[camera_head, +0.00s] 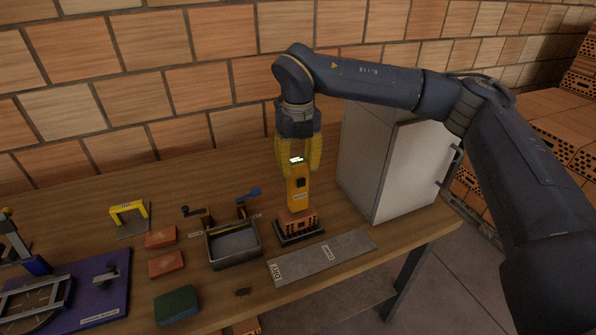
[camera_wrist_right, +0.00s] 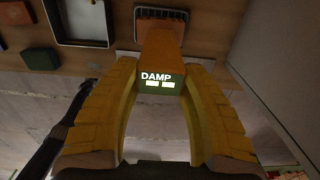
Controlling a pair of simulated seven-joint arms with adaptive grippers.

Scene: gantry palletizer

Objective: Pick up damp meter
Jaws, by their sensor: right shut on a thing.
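The damp meter (camera_head: 298,192) is an orange-yellow handheld device with a dark button, standing upright in the head view. Its top end with the label DAMP and a small lit display faces the camera in the right wrist view (camera_wrist_right: 162,82). My right gripper (camera_head: 299,168) comes down from above with its yellow fingers on either side of the meter's top, shut on it. The meter's lower end is at a perforated orange brick (camera_head: 298,222) on a dark tray; I cannot tell whether they touch. My left gripper is not in view.
A grey cabinet (camera_head: 413,170) stands close on the right. A metal tray (camera_head: 233,244) with handled tools, a flat grey plate (camera_head: 322,257), red blocks (camera_head: 165,264) and a green block (camera_head: 177,304) lie left and in front. A brick wall (camera_head: 140,100) is behind.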

